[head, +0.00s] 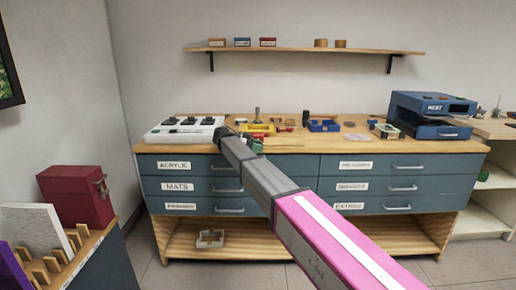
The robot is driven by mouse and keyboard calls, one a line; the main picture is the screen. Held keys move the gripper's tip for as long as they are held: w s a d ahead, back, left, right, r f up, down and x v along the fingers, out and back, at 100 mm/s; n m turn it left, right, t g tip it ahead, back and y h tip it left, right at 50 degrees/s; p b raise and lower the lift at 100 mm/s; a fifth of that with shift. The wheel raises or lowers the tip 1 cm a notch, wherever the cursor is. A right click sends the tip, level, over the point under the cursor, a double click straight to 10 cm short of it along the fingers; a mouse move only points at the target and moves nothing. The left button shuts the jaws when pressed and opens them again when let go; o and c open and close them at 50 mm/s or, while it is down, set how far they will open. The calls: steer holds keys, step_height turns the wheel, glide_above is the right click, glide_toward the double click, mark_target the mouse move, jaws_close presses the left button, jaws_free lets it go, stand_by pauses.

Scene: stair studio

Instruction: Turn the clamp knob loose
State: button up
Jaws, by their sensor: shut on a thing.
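My arm reaches from the lower right up to the front of the workbench (300,145). My gripper (252,141) is at the bench's front edge, left of the middle, small and partly hidden by the arm's dark wrist. It is shut on what appears to be the clamp knob, a small green piece (257,147) at the edge. The finger contact is too small to see clearly. A yellow tray-like thing (258,128) and a grey upright post (257,114) stand just behind. I cannot tell which parts belong to the clamp, or how far the knob is turned.
A white panel with black knobs (185,130) lies on the bench to the left. A blue tray (324,126) and a blue machine (431,114) stand to the right. A wall shelf (300,51) hangs above. A red box (76,197) stands at the left.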

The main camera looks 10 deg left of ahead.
steer(key=shift+s+d+f+h, duration=0.1)
steer(key=shift+s+d+h, duration=0.05)
steer(key=shift+s+h, duration=0.25)
steer(key=o, duration=0.6)
steer(key=shift+w, duration=0.25)
stand_by(0.3)
